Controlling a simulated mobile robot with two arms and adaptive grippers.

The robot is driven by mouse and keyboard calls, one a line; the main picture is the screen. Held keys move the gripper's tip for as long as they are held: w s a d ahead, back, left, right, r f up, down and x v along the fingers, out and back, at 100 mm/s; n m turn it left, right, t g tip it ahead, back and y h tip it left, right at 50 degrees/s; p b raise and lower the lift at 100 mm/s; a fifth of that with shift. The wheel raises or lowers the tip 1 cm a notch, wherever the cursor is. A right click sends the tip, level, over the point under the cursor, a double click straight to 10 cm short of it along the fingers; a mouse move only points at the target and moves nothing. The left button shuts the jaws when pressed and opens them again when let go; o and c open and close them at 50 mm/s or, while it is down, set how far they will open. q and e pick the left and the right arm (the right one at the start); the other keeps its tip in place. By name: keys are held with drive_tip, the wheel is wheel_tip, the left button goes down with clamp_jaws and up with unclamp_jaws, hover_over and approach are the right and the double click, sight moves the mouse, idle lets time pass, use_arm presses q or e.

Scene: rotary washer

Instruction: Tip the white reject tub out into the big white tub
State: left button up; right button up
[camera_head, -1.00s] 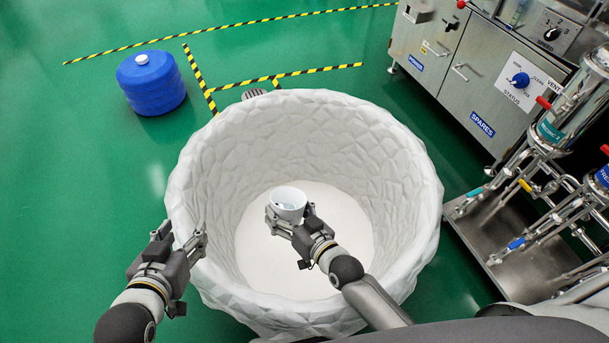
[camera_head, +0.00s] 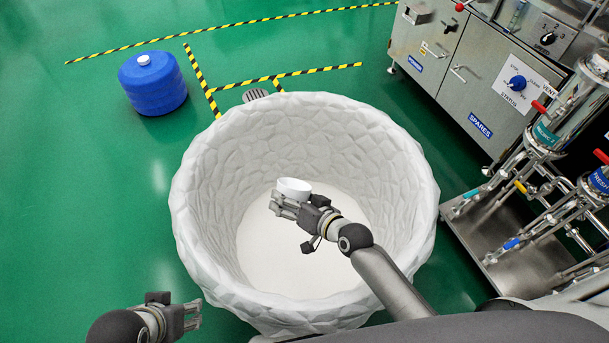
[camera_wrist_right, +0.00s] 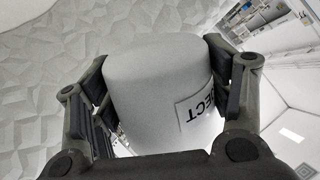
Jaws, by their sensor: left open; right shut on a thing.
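The white reject tub (camera_head: 294,187) is small and round, and it is tilted so that mostly its outer side shows in the head view. My right gripper (camera_head: 290,205) is shut on it, over the opening of the big white tub (camera_head: 410,190). In the right wrist view the reject tub (camera_wrist_right: 155,85) sits between both fingers, with part of a label reading "ECT" upside down. Its inside is hidden from me. My left gripper (camera_head: 192,316) is open and empty, outside the big tub at its lower left.
A blue drum (camera_head: 152,85) stands on the green floor at the upper left. Steel cabinets (camera_head: 450,65) and a piping rig (camera_head: 545,190) stand on the right. The floor left of the big tub is clear.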

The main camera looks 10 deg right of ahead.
drive_tip(key=shift+r, duration=0.1)
use_arm(q)
drive_tip(key=shift+s+r, duration=0.15)
drive_tip(key=shift+s, duration=0.05)
use_arm(e)
drive_tip(key=shift+w, duration=0.1)
use_arm(q)
drive_tip(key=shift+w+r+p, duration=0.1)
drive_tip(key=shift+r+p, duration=0.7)
drive_tip(key=shift+p, duration=0.2)
use_arm(e)
drive_tip(key=shift+w+d+r+m+g+y, duration=0.1)
drive_tip(key=shift+r+m+g+y, duration=0.3)
drive_tip(key=shift+r+m+g, duration=0.4)
use_arm(q)
drive_tip(key=shift+w+f, duration=0.1)
drive_tip(key=shift+f, duration=0.25)
use_arm(e)
drive_tip(key=shift+r, duration=0.1)
drive_tip(key=shift+r+m+g+p, duration=0.1)
drive_tip(key=shift+m+g+p, duration=0.2)
drive_tip(key=shift+g, duration=0.1)
drive_tip(key=shift+w+r, duration=0.1)
drive_tip(key=shift+r, duration=0.05)
use_arm(q)
drive_tip(key=shift+x, duration=1.05)
use_arm(e)
drive_tip(key=shift+d+r+y, duration=0.1)
drive_tip(key=shift+y, duration=0.2)
